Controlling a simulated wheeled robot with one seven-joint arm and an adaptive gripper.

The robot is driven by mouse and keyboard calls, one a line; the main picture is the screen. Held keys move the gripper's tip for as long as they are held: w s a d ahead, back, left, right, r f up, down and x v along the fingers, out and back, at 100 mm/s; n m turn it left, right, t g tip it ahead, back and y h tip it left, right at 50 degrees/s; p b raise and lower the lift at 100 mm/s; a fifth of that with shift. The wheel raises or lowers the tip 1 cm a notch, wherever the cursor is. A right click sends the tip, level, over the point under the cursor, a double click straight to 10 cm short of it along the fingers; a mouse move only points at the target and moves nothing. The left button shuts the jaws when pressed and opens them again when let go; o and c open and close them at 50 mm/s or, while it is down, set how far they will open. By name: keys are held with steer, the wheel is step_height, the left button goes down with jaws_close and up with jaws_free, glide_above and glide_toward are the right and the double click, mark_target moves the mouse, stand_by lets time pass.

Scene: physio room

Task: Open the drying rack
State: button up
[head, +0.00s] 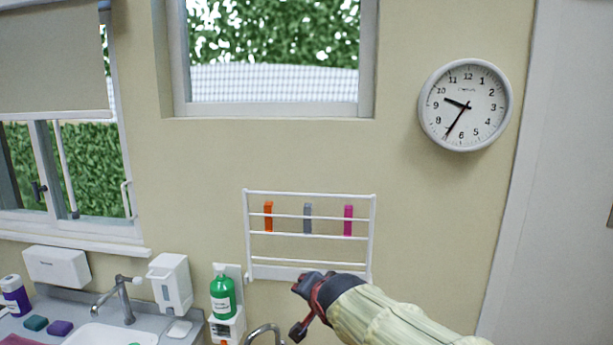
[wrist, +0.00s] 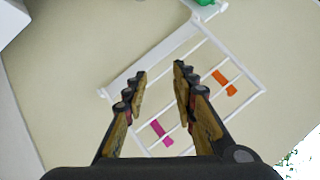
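The white drying rack (head: 310,193) is mounted on the wall below the middle window and looks folded flat against it. Orange (head: 268,216), grey (head: 307,218) and magenta (head: 348,220) clips hang on its bars. My gripper (head: 300,308) is in front of the rack's lower edge in the head view. In the wrist view my gripper (wrist: 160,69) is open and empty, its fingers spread before the rack (wrist: 160,48). The orange (wrist: 224,83) and magenta (wrist: 161,132) clips show there; the grey clip is not visible, likely behind the right finger. Contact with the rack cannot be told.
Left of the rack are a green bottle (head: 223,296), a white dispenser (head: 170,284), a tap (head: 120,297) and a sink (head: 112,335). A clock (head: 465,105) hangs at upper right. The wall right of the rack is bare.

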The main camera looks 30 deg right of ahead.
mark_target(308, 195)
steer(key=w+d+r+m+t+p, duration=0.2)
steer(key=w+d+r+m+p, duration=0.4)
steer(key=w, duration=0.3)
steer(key=w+d+r+m+t+p, duration=0.3)
steer(key=w+d+r+p, duration=0.25)
steer(key=w+r, duration=0.3)
steer(key=shift+a+p+x, duration=0.2)
steer(key=shift+p+x, duration=0.3)
steer(key=shift+x, duration=3.35)
steer(key=shift+r, duration=0.15)
steer(key=c, duration=0.4)
jaws_close()
